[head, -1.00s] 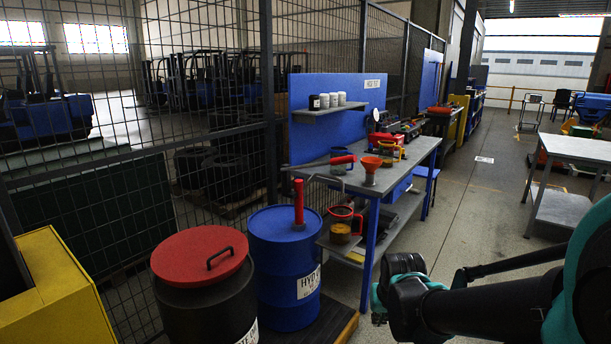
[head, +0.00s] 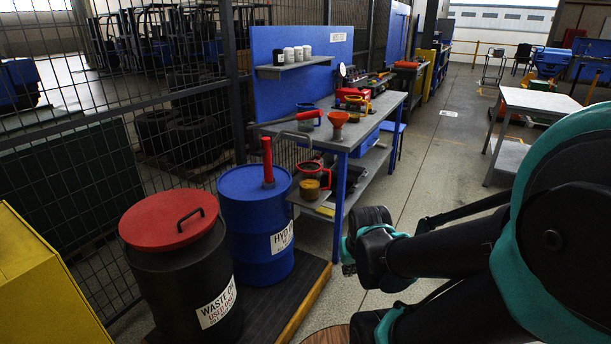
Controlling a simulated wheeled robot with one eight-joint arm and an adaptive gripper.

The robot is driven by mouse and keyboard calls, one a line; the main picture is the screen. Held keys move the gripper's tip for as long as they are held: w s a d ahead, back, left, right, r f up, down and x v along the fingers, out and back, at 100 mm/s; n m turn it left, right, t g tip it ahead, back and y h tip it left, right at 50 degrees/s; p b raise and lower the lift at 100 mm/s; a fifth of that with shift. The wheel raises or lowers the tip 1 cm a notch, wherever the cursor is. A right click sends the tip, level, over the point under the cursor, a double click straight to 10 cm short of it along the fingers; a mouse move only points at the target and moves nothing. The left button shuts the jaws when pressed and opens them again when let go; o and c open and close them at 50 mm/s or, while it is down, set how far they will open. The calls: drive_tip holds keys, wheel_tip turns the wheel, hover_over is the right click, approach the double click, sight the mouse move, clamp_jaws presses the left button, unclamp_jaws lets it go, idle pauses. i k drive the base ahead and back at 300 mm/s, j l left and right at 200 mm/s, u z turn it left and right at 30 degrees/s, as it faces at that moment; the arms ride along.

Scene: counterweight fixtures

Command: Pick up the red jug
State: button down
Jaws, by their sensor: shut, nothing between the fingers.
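A jug with a red rim and red handle (head: 311,166) stands on the lower shelf of the blue-legged workbench, behind a small amber container (head: 310,190). A second vessel with a red top and a thin bent spout (head: 309,115) is on the bench top; I cannot tell for sure which one is the red jug. My gripper (head: 348,256) is at the end of my black and teal arm, right of the bench's front leg. It is shut and empty, apart from both vessels. Its fingers are small and partly hidden by my wrist.
The workbench (head: 385,112) also carries an orange funnel (head: 338,119) and a yellow jug (head: 358,104). A blue drum (head: 242,215) and a black drum with a red lid (head: 170,220) stand on a low platform at left. A grey table (head: 540,103) is at right. The aisle floor is clear.

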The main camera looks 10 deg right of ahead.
sight(315, 181)
drive_tip(key=i+l, duration=0.3)
drive_tip(key=i, duration=0.2)
drive_tip(key=i+l+z, duration=0.1)
drive_tip(key=i+l, duration=0.25)
drive_tip(key=i, duration=0.2)
